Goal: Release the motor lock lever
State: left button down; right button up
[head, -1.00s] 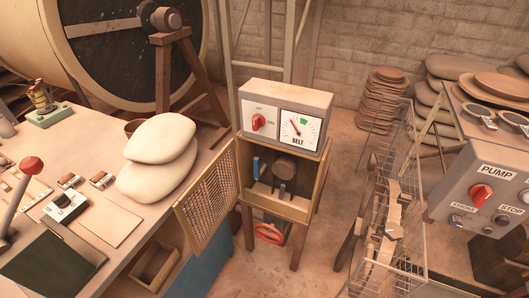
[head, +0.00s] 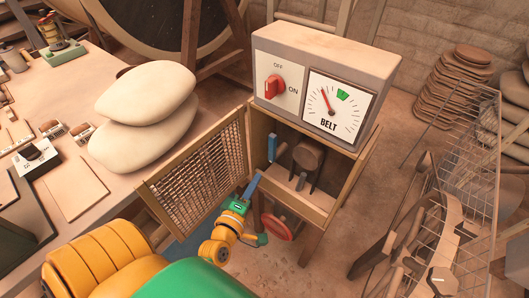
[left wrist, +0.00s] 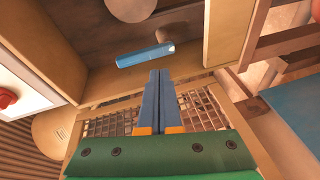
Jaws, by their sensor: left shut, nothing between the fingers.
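A blue lever (head: 272,147) stands upright inside the open cabinet (head: 345,190), at its left side beside the round brown motor (head: 308,155). I take it to be the motor lock lever. In the left wrist view the blue lever (left wrist: 145,55) lies just beyond the fingertips, with a gap between. My left gripper (head: 254,181) is at the cabinet's front left, below the lever, its blue fingers together and empty. The fingers also show in the left wrist view (left wrist: 159,85). My right gripper is not in view.
The open mesh door (head: 205,170) stands left of my left gripper. A control box with a red switch (head: 275,87) and a BELT dial (head: 337,108) tops the cabinet. A red handwheel (head: 275,228) sits below. A wire rack (head: 455,200) stands right.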

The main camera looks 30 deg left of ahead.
aim_at(272, 148)
pick_arm(q)
jog(key=w+a+r, duration=0.1)
jog(key=w, duration=0.2)
jog(key=w+a+r+n, duration=0.1)
jog(key=w, duration=0.2)
jog(key=w+a+r+n+t+y, duration=0.1)
jog(key=w+a, duration=0.1)
jog(key=w, duration=0.2)
jog(key=shift+r+b, duration=0.3)
jog(key=shift+r, duration=0.05)
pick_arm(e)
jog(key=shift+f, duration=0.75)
